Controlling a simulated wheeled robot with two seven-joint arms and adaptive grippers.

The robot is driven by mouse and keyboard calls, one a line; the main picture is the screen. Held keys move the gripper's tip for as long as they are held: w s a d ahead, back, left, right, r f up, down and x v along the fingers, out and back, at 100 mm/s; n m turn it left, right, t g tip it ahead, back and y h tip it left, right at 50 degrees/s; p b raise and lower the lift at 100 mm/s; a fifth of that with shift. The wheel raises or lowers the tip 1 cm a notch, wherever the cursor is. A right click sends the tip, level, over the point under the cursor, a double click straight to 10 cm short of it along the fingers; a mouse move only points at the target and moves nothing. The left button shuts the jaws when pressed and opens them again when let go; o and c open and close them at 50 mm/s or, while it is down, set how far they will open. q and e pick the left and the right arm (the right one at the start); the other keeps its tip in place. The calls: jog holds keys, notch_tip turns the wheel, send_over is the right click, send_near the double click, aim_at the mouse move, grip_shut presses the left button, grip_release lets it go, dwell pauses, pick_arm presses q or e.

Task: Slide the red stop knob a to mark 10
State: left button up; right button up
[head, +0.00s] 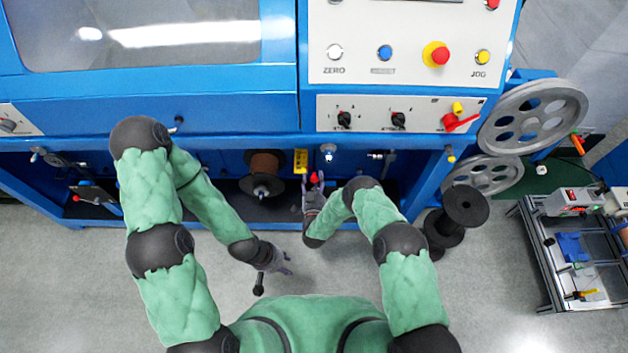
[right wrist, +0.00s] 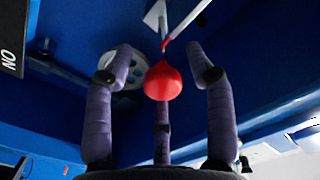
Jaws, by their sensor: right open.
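The red knob (head: 314,177) is a small red spot under the blue machine's front edge in the head view. In the right wrist view the red knob (right wrist: 163,82) is rounded, on a thin red stem that joins a pale rod. My right gripper (head: 313,188) is at the knob; in its wrist view the fingers (right wrist: 163,75) are spread on both sides of the knob, with a gap on each side. A third finger is behind and below it. My left gripper (head: 278,262) is low over the floor, away from the machine; its finger opening is too small to judge. No mark 10 is readable.
A dark brown spool (head: 264,165) sits in the machine's recess left of the knob, with a yellow label (head: 300,161) between. Large grey pulleys (head: 532,115) and a black spool (head: 466,206) are at the right. The floor (head: 80,280) at left is clear.

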jog(key=shift+s, duration=0.15)
grip_shut()
jog(key=shift+f, duration=0.1)
